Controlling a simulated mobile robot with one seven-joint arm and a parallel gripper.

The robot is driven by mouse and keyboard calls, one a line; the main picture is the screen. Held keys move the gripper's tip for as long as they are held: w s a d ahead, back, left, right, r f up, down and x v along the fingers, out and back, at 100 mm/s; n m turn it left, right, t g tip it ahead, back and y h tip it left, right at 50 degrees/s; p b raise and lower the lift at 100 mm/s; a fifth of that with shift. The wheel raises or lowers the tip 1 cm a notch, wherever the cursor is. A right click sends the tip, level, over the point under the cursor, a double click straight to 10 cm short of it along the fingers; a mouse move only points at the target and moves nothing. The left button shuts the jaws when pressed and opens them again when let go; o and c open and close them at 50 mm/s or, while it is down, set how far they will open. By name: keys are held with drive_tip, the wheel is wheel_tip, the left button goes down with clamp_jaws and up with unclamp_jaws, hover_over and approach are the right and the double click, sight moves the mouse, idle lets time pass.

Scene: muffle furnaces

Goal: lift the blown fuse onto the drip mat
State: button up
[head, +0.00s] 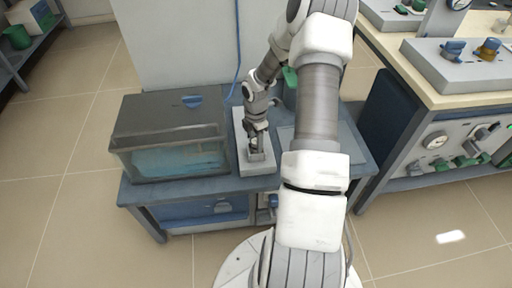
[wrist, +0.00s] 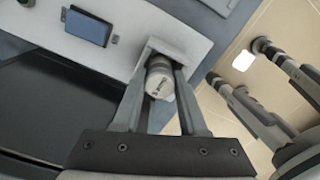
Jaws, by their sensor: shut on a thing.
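My gripper (head: 257,152) points down at the near end of a narrow pale panel on the blue-grey bench. In the wrist view my gripper (wrist: 163,82) is shut on the fuse (wrist: 160,84), a short whitish cylinder with a dark band and small dark marks. The fuse is at a pale square holder (wrist: 173,50) at the panel's end; I cannot tell whether it is still seated there. A flat grey rectangle, seemingly the drip mat (head: 292,148), lies right of the panel, partly hidden by my arm.
A dark-lidded glass tank with bluish contents (head: 180,160) stands close left of the panel. A blue block (wrist: 88,27) sits on the panel. A second bench with gauges and valves (head: 450,140) stands to the right. Tiled floor (head: 70,215) is open at left.

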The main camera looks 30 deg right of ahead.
clamp_jaws()
drive_tip(key=shift+r, duration=0.1)
